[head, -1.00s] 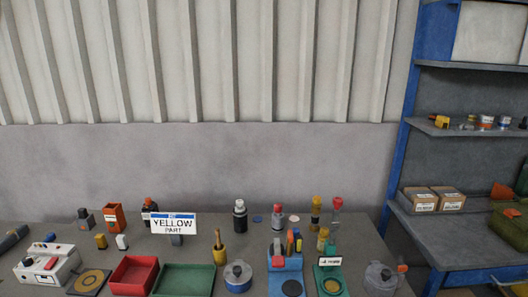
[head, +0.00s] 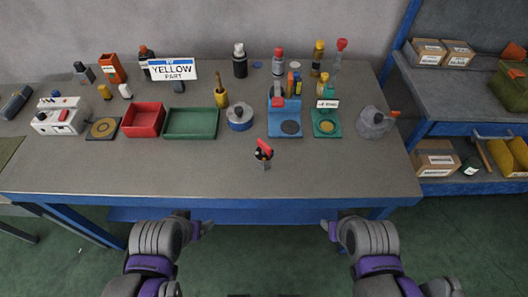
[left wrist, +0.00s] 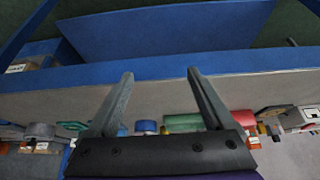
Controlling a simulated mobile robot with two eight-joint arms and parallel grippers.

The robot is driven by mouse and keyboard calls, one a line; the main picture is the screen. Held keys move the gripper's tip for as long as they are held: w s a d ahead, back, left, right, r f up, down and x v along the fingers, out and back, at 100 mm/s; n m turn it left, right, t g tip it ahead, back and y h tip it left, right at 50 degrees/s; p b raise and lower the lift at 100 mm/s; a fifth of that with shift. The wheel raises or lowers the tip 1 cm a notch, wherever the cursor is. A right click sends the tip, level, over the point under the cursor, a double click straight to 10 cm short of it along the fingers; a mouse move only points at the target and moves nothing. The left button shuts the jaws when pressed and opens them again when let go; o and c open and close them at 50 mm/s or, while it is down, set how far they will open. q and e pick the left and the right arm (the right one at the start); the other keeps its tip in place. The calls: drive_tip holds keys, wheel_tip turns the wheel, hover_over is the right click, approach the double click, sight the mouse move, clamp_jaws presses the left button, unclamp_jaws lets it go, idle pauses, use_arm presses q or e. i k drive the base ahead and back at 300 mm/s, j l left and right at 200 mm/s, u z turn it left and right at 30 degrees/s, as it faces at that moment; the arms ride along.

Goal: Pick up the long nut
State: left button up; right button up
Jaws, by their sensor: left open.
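I cannot make out with certainty which thing is the long nut. A small yellow upright piece (head: 105,92) and a small white piece (head: 125,91) stand at the back left of the workbench (head: 190,175), near a sign (head: 174,69) reading "YELLOW PART". My left gripper (head: 206,228) is in front of the bench's front edge, far from these pieces. In the left wrist view its two fingers (left wrist: 160,75) are apart with nothing between them. My right gripper (head: 327,228) is also in front of the bench; its jaws are too small to judge.
A red tray (head: 129,131), a green tray (head: 168,131) and a blue holder (head: 271,128) stand mid-bench. The front left of the bench top is clear. Shelves with boxes (head: 437,170) are at right.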

sight(263, 161)
drive_tip(key=k+l+u, duration=0.1)
drive_tip(key=u, duration=1.5)
drive_tip(key=k+l, duration=0.1)
drive_tip(key=k, duration=0.2)
drive_tip(key=k+l, duration=0.15)
drive_tip(key=k, duration=0.15)
drive_tip(key=u, duration=0.05)
